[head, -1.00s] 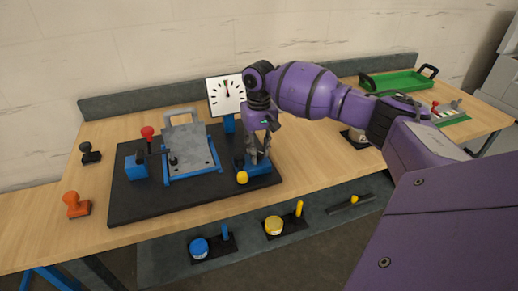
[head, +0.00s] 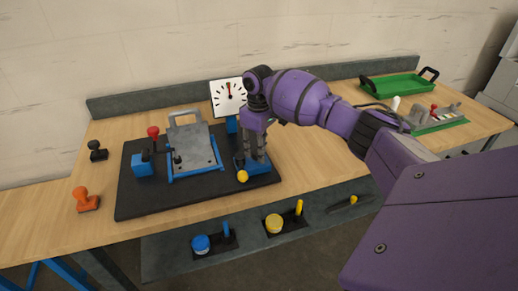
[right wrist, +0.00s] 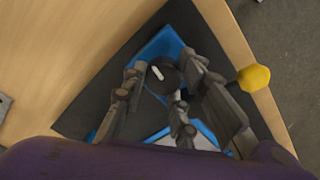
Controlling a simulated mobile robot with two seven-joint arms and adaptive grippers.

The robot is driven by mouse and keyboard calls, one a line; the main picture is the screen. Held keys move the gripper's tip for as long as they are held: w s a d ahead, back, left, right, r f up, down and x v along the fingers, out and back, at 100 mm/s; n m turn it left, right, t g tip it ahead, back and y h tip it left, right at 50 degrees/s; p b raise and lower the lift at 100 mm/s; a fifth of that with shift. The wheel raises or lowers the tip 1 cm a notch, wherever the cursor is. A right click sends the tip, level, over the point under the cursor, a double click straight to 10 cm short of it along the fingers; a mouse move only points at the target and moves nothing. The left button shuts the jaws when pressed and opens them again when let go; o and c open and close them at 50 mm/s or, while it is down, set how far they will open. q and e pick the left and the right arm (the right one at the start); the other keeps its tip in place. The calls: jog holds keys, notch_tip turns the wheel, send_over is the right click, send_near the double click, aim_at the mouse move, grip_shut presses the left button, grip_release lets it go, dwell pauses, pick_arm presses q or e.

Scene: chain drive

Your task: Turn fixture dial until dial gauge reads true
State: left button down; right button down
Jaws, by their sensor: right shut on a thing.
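The dial gauge (head: 229,98) is a white square panel on a blue stand behind the dark base plate. Its needle stands close to upright; the head view is too small for an exact reading. The fixture dial (right wrist: 163,78) is a dark round knob with a white mark, on a blue block (right wrist: 165,45) in the right wrist view. My right gripper (head: 254,157) points down over that block and is shut on the dial, its fingers around it. In the head view the fingers hide most of the dial. My left gripper is not in view.
A yellow ball knob (head: 242,176) sticks out at the block's front. A grey clamp plate (head: 192,150) on a blue frame and a red-knobbed lever (head: 153,132) stand to the left. Two stamps are further left. A green tray (head: 399,86) is at the back right.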

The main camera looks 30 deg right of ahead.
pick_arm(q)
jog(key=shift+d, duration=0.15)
pick_arm(e)
jog(key=shift+d+r+n, duration=0.2)
jog(key=shift+d+n, duration=0.1)
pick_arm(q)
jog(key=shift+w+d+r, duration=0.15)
pick_arm(e)
jog(key=shift+w, duration=0.1)
jog(key=c, duration=1.6)
grip_release()
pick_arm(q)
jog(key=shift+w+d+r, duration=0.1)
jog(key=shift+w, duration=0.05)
pick_arm(e)
jog(key=shift+o, duration=0.3)
jog(key=shift+d+f, duration=0.1)
jog(key=shift+a, duration=0.2)
